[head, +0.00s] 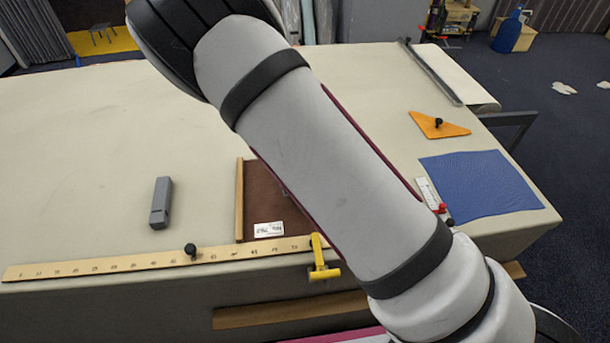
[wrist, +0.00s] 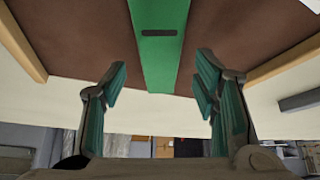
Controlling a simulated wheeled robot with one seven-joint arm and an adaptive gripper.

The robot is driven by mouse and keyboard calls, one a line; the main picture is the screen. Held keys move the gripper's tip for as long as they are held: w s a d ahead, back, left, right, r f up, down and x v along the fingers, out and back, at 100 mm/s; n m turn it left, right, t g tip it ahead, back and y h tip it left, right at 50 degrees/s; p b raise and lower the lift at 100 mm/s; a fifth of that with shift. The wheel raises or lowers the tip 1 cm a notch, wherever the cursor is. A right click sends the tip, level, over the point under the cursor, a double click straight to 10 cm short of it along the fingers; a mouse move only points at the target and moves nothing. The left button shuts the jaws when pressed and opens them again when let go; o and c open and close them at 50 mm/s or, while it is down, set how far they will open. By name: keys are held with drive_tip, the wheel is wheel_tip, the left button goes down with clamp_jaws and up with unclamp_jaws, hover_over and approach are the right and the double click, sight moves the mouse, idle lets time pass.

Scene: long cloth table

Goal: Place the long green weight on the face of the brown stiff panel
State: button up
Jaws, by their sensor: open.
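The long green weight (wrist: 160,60) shows in the wrist view as a green bar with a dark slot, over the brown stiff panel (wrist: 85,45). It appears to lie on the panel's face, its lower end close to the panel's edge. My gripper (wrist: 160,84) is open, with one teal-padded finger on each side of the weight and visible gaps to both. In the head view the panel (head: 262,195) lies on the table, partly hidden by my arm. The weight and my gripper are hidden there.
Wooden strips flank the panel (wrist: 22,45). A grey block (head: 160,203) stands left of it. A yellow ruler (head: 110,263) and yellow clamp (head: 322,262) are at the front edge. A blue sheet (head: 480,185) and orange triangle (head: 438,125) lie right. The table's left is clear.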

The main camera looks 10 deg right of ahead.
drive_tip(key=s+d+r+m+h, duration=0.1)
drive_tip(key=s+d+r, duration=0.25)
drive_tip(key=r, duration=0.45)
drive_tip(key=s+d+r+m+h, duration=0.15)
drive_tip(key=d+r, duration=0.25)
drive_tip(key=r, duration=0.5)
drive_tip(key=s+d+r+m, duration=0.1)
drive_tip(key=s+d+r, duration=0.25)
drive_tip(key=r, duration=0.45)
drive_tip(key=s+d+r, duration=0.1)
drive_tip(key=s+r, duration=0.5)
drive_tip(key=s, duration=0.3)
drive_tip(key=s+d+r, duration=0.1)
drive_tip(key=s+r, duration=0.5)
drive_tip(key=s, duration=0.4)
drive_tip(key=shift+s+m+g, duration=0.25)
drive_tip(key=shift+m+g, duration=0.05)
drive_tip(key=shift+m, duration=0.15)
drive_tip(key=shift+w+f+b, duration=1)
drive_tip(key=shift+w+f, duration=0.2)
drive_tip(key=shift+w, duration=0.1)
